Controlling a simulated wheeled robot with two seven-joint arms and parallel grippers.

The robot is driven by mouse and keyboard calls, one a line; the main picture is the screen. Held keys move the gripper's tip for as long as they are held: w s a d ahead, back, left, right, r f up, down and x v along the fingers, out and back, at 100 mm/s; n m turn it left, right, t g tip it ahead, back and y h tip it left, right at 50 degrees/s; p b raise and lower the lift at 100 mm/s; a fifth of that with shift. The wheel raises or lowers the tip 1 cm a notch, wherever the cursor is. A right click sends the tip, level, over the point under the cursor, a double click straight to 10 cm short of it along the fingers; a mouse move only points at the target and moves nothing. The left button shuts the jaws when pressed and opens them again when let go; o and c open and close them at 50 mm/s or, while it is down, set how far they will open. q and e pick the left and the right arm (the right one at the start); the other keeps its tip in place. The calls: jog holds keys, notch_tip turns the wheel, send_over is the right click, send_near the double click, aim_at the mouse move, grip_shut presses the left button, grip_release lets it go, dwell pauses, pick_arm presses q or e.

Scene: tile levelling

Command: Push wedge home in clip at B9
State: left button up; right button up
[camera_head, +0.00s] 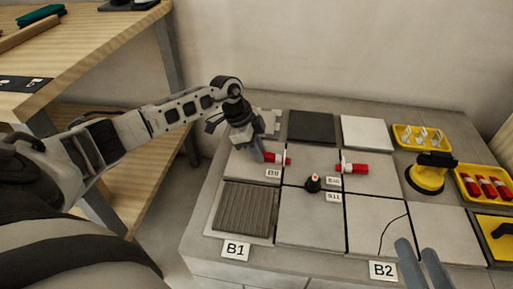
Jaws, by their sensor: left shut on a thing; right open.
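The red wedge at B9 (269,157) lies at the joint just above the B9 label (272,173), against a small white clip (288,160). How deep the wedge sits in the clip is too small to tell. My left gripper (260,154) reaches in from the left and is shut on the outer, left end of this wedge, hiding that end. My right gripper (424,268) shows as two grey fingers at the bottom right, open and empty, over the front tiles near the B2 label (383,270).
Another red wedge (355,168) with a white clip stands by B10. A dark cone-shaped piece (312,184) stands by B11. Ribbed mortar (245,209) fills B1. A yellow suction lifter (430,177) and trays of clips (400,143) and wedges (463,187) are right. A wooden bench (75,60) is left.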

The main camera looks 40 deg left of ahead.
pick_arm(q)
jog(key=shift+w+d+p, duration=0.35)
jog(key=shift+d, duration=0.45)
pick_arm(e)
jog(key=shift+r, duration=0.4)
dwell(0.4)
pick_arm(q)
jog(key=o, duration=0.9)
jog(key=shift+o, duration=0.2)
jog(key=shift+a, duration=0.1)
jog(key=p+v, duration=0.5)
jog(key=v, duration=1.1)
pick_arm(e)
notch_tip(320, 180, down, 7)
jog(key=d+n+g+h, duration=0.1)
jog(key=d+g+h, duration=0.1)
jog(key=h, duration=0.1)
jog(key=shift+s+d+n+g, duration=0.15)
jog(key=shift+d+n+g, duration=0.05)
jog(key=shift+n+g, duration=0.2)
pick_arm(q)
jog(key=shift+r+p, duration=0.15)
jog(key=shift+p, duration=0.2)
pick_arm(e)
jog(key=shift+r, duration=0.1)
